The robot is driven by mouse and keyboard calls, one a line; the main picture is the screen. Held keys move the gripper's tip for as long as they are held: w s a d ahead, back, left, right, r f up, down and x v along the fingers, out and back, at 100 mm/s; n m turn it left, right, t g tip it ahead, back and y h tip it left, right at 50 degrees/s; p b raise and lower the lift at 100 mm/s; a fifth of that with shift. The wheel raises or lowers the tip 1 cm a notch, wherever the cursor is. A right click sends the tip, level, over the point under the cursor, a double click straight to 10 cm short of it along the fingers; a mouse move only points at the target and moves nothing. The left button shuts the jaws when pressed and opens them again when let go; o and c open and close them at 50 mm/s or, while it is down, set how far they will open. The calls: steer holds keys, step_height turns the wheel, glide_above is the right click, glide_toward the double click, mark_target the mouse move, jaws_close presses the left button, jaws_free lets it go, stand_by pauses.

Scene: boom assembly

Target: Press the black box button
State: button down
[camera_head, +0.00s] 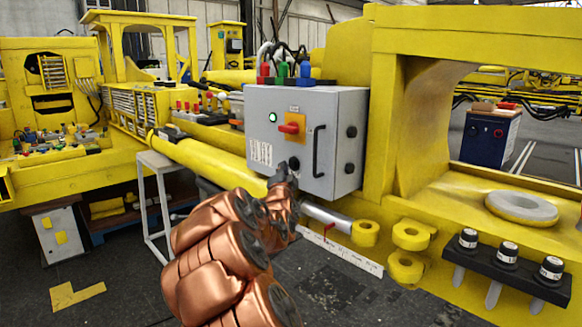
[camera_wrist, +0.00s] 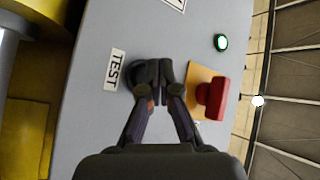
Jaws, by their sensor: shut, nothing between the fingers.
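The grey control box (camera_head: 337,118) is fixed to the yellow boom frame. Its black button (camera_head: 294,163) is low on the front face, below the red switch on its yellow plate. In the wrist view the black button (camera_wrist: 140,77) shows beside the TEST label (camera_wrist: 115,70), partly hidden behind my fingers. My gripper (camera_head: 282,172) is shut and empty, with its fingertips at or just in front of the button. The closed fingertips also show in the wrist view (camera_wrist: 154,72). I cannot tell whether they touch the button.
A red switch (camera_head: 289,128) on a yellow plate and a lit green lamp (camera_head: 272,117) are above the button. A black handle (camera_head: 318,151) stands out to its right. A yellow beam (camera_head: 205,157) runs left of the box. Bare floor (camera_head: 110,262) lies at the lower left.

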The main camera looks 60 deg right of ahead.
steer(key=shift+w+a+b, duration=0.25)
steer(key=shift+a+b, duration=0.45)
steer(key=shift+a, duration=0.1)
steer(key=shift+w+a+b, duration=0.2)
steer(key=shift+a+b, duration=0.5)
steer(key=shift+a, duration=0.1)
steer(key=shift+w+a+b, duration=0.25)
steer(key=shift+a+b, duration=0.45)
steer(key=shift+a, duration=0.1)
